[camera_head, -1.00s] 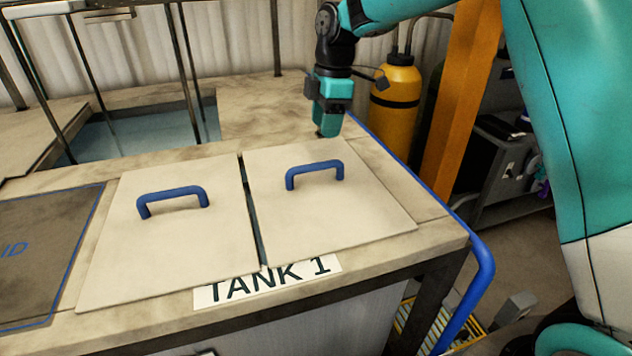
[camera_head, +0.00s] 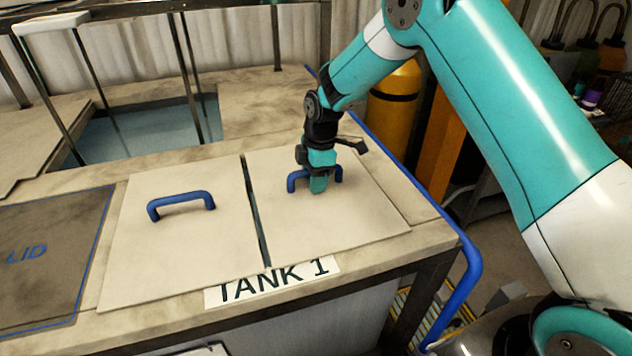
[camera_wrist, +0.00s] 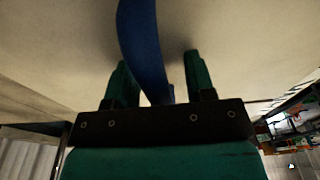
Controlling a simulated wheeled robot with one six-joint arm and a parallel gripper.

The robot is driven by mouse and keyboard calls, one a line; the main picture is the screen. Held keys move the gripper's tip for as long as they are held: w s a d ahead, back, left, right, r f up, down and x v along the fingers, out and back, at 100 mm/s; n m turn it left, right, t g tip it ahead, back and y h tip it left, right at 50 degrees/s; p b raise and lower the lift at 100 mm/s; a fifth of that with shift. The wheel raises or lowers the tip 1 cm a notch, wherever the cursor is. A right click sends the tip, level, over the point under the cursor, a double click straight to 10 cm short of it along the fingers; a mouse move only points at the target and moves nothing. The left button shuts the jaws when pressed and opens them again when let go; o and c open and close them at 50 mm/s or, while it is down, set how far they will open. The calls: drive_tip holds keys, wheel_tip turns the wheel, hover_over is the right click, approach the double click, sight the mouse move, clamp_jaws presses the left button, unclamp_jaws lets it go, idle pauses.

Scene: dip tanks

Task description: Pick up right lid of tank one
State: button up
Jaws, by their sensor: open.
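The right lid of tank one (camera_head: 355,215) is a flat beige plate lying on the tank top behind the "TANK 1" label (camera_head: 272,283). Its blue handle (camera_head: 293,182) is partly hidden behind my gripper (camera_head: 318,190). In the wrist view, the blue handle (camera_wrist: 143,45) passes between the two green fingers of my gripper (camera_wrist: 157,75), which stand apart on either side of it. I see a gap beside the handle, and the fingers are not closed on it. The left lid (camera_head: 185,245), with its own blue handle (camera_head: 181,200), lies beside the right lid across a narrow dark gap.
An open tank with liquid (camera_head: 140,135) and metal uprights lies behind the left lid. A dark panel marked "LID" (camera_head: 45,255) is at the left. A blue rail (camera_head: 468,285) runs along the right edge. A yellow cylinder (camera_head: 393,105) stands behind.

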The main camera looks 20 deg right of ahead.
clamp_jaws()
drive_tip(key=shift+r, duration=0.1)
drive_tip(key=shift+w+r, duration=0.1)
